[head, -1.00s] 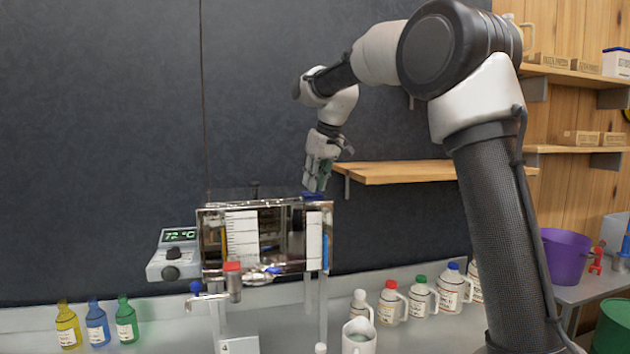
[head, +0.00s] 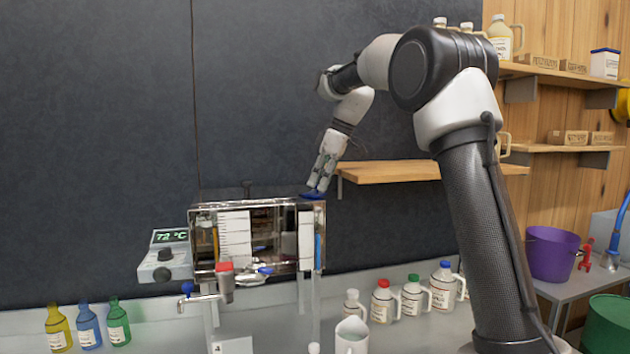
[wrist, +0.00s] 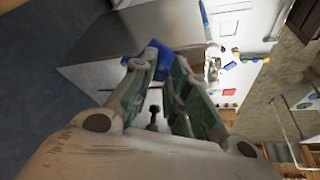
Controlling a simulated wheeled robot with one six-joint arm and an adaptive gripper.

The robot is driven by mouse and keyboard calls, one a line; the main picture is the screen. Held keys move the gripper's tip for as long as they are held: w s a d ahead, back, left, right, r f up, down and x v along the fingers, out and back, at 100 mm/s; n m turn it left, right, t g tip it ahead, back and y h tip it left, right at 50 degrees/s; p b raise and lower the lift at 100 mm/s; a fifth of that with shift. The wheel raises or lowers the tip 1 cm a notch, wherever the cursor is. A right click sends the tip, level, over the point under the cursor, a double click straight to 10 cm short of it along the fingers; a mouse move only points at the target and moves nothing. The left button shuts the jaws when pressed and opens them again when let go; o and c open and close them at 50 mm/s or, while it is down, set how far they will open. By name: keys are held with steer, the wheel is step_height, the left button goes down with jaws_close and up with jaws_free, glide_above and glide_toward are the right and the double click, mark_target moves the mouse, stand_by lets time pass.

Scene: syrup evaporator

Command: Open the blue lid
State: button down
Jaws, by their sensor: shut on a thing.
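The blue lid (head: 312,196) is on the top right corner of the shiny metal evaporator box (head: 262,203). My gripper (head: 318,188) reaches down to it from above, and its fingertips touch the lid. In the wrist view the blue lid (wrist: 160,52) sits between the tips of my two green-padded fingers (wrist: 162,68), which are shut on it. The fingers hide part of the lid, and I cannot tell how far it is raised.
A display unit (head: 170,255) reading 72 °C is on the box's left. A red-topped valve (head: 225,280) is at its front. A wooden shelf (head: 390,172) is close right of my gripper. Several bottles and a white jug (head: 352,336) stand below on the counter.

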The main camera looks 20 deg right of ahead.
steer(key=n, duration=0.2)
steer(key=d+n+g, duration=0.1)
steer(key=n, duration=0.1)
steer(key=w+d+n+g, duration=0.1)
steer(key=shift+d+n+y, duration=0.25)
steer(key=shift+n+y, duration=0.05)
steer(key=shift+n, duration=0.1)
steer(key=shift+w+d+n+g+h, duration=0.15)
steer(key=shift+w+d+n+g, duration=0.2)
steer(key=shift+n, duration=0.6)
steer(key=shift+w+d+n+g+h, duration=0.1)
steer(key=shift+w+d+n+g, duration=0.25)
steer(key=shift+n, duration=0.65)
steer(key=shift+w+d+n+g+h, duration=0.2)
steer(key=shift+w+n+g, duration=0.15)
steer(key=shift+n, duration=0.6)
steer(key=c, duration=1.3)
jaws_free()
steer(key=shift+c, duration=0.2)
steer(key=shift+s, duration=0.1)
